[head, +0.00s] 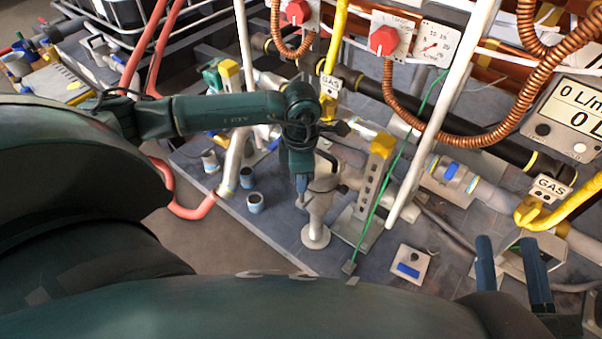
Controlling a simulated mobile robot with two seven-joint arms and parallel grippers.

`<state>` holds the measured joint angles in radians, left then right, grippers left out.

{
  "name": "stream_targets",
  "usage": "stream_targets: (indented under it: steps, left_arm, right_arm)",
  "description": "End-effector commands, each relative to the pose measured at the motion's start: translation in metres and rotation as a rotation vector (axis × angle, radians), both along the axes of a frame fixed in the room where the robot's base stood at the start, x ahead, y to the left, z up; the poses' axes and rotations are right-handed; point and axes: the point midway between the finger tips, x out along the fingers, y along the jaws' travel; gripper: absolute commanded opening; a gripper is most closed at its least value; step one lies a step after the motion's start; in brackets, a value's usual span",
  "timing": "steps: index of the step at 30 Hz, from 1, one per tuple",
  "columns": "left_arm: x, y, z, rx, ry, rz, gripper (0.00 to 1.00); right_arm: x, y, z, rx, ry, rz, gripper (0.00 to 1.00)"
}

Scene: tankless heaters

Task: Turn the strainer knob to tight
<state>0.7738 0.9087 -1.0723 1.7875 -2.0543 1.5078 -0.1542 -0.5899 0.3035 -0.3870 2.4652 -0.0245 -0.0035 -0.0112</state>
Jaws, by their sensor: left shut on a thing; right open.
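The strainer (319,205) is a pale metal fitting on the pipe run in the middle of the head view. Its branch slants down to a round flanged end (315,237) near the floor panel. My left gripper (302,192) reaches down from above and is shut on the strainer's upper part. The gripper hides the gripped part, so I cannot tell how the knob is turned. My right gripper (511,257) is at the lower right, open and empty, its two blue fingers apart and away from the strainer.
A yellow-topped bracket (382,146) and a green cable (395,165) stand just right of the strainer. A white pipe (440,120) slants past them. A small box with a blue switch (409,268) lies on the panel. Red hoses (172,190) run at the left.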

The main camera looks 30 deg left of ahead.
Motion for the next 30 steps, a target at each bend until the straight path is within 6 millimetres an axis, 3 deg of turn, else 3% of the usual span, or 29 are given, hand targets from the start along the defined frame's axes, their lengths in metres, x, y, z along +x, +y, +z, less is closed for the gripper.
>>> stream_targets:
  steps: [14,15,22,30]
  left_arm:
    - [0.0,0.0,0.0003,0.0,0.0,-0.012,0.07]
    - [0.0,0.0,0.0003,0.0,0.0,-0.012,0.33]
    - [0.0001,0.0001,0.0002,0.0,0.0,-0.011,0.52]
    - [0.0002,0.0,0.0025,0.001,-0.001,-0.011,0.52]
  right_arm:
    - [-0.0008,-0.0004,0.0005,-0.008,-0.005,0.005,0.4]
    - [-0.0008,-0.0004,0.0005,-0.008,-0.005,0.004,0.4]
    - [-0.0006,-0.0005,0.0006,-0.007,-0.004,0.004,0.4]
    - [0.0001,-0.0006,0.0029,-0.002,-0.005,-0.001,0.4]
